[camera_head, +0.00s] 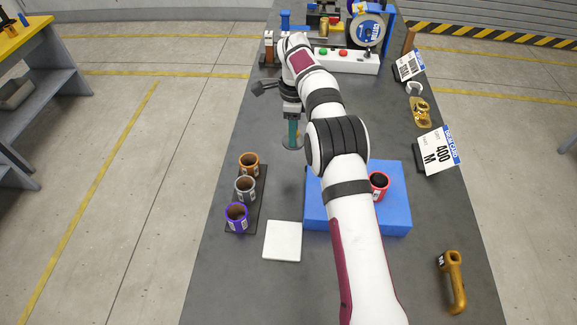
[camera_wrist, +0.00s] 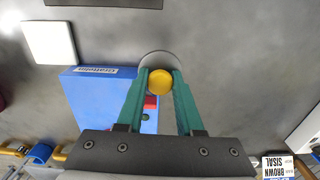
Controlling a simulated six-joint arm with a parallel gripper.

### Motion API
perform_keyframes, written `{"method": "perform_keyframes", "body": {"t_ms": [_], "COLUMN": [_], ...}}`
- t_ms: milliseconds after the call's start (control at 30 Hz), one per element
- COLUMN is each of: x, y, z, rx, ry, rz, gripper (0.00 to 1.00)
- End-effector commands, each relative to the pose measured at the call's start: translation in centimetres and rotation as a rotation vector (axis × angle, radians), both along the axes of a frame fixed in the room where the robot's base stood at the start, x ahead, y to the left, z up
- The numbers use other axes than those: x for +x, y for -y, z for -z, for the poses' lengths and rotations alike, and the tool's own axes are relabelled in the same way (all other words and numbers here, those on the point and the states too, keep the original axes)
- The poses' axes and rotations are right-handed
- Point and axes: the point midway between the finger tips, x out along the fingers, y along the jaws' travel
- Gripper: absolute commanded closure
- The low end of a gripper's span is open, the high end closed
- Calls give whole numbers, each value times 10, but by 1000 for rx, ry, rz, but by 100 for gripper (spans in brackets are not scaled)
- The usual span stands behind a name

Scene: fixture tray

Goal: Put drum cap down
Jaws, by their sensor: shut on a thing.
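My gripper (camera_wrist: 160,78) points down over the grey table, its green fingers shut on a yellow round knob (camera_wrist: 160,83). A thin grey disc with a pale rim (camera_wrist: 158,56) shows just beyond the fingertips, around the knob; together they look like the drum cap. In the head view the fingers (camera_head: 292,137) are seen from the side, with the grey disc (camera_head: 291,146) right at their tips. The knob is hidden there. I cannot tell whether the disc touches the table.
A blue block (camera_head: 315,215) with a red cup (camera_head: 379,186) lies to the right, partly behind my arm. A white tile (camera_head: 282,241) and a dark tray (camera_head: 261,196) with three cups are nearer the front. A gold handle (camera_head: 455,282) lies at right. A control box (camera_head: 345,62) stands behind.

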Motion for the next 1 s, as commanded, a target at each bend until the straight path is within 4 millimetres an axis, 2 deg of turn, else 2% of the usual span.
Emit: {"method": "perform_keyframes", "body": {"t_ms": [33,133,300,567,867,900,1000], "x": [0,-1,-1,-1,0,0,0], "y": [-9,-15,-14,-14,-14,-14,-14], "z": [5,24,63,105,109,109,109], "rx": [0,-1,0,1,1,1,1], "ry": [0,-2,-1,1,3,3,3], "rz": [-16,-29,-29,-28,-27,-27,-27], "gripper": [100,100,100,100,100,63,45]}}
